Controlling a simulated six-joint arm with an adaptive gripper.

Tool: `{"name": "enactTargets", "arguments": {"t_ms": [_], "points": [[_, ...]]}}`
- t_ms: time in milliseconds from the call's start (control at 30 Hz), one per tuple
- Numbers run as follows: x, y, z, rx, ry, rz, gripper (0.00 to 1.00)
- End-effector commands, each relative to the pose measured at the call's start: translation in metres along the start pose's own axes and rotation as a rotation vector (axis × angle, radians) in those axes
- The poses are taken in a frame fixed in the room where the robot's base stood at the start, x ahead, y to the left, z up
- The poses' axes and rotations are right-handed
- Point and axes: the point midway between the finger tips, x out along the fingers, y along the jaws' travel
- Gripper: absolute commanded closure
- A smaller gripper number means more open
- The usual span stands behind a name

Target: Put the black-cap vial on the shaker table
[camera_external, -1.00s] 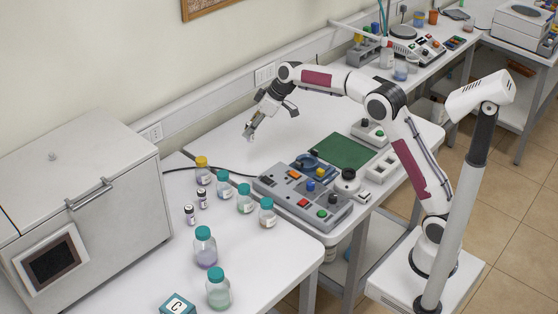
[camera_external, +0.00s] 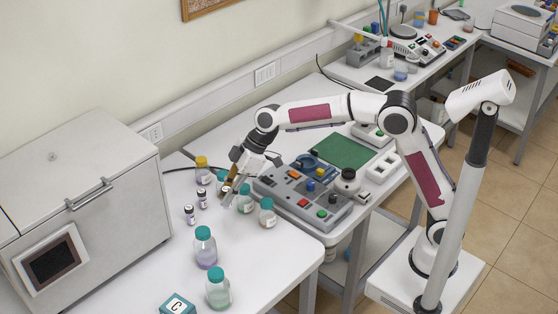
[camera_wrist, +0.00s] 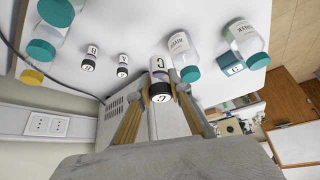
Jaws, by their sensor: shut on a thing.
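The black-cap vial (camera_wrist: 159,75), with a white label marked C, is between my gripper's fingers (camera_wrist: 160,108) in the wrist view. The fingers are shut on it. In the outside view my gripper (camera_external: 230,194) is low among the teal-cap bottles on the left bench, and it hides part of them. The vial is hard to make out there. Two other small dark-cap vials (camera_external: 189,214) and (camera_external: 202,198) stand on the bench left of my gripper. I cannot tell for sure which device is the shaker table.
Teal-cap bottles (camera_external: 267,213) and a yellow-cap bottle (camera_external: 202,171) stand around my gripper. A grey button panel (camera_external: 300,192) and a green mat (camera_external: 345,151) lie to its right. A large white cabinet (camera_external: 90,190) is at left.

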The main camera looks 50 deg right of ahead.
Motion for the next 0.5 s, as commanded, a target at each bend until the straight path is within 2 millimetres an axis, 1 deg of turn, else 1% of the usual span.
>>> {"name": "enactTargets", "arguments": {"t_ms": [33, 200, 233, 300, 333, 500], "points": [[0.003, -0.020, -0.002, -0.025, -0.002, -0.017, 0.99], [0.012, -0.072, 0.003, -0.099, -0.012, -0.065, 0.99], [0.014, -0.080, 0.004, -0.110, -0.014, -0.072, 0.99], [0.017, -0.092, 0.010, -0.128, -0.017, -0.084, 0.99], [0.018, -0.096, 0.013, -0.134, -0.020, -0.087, 0.99], [0.027, -0.101, 0.031, -0.150, -0.033, -0.096, 0.99]]}}
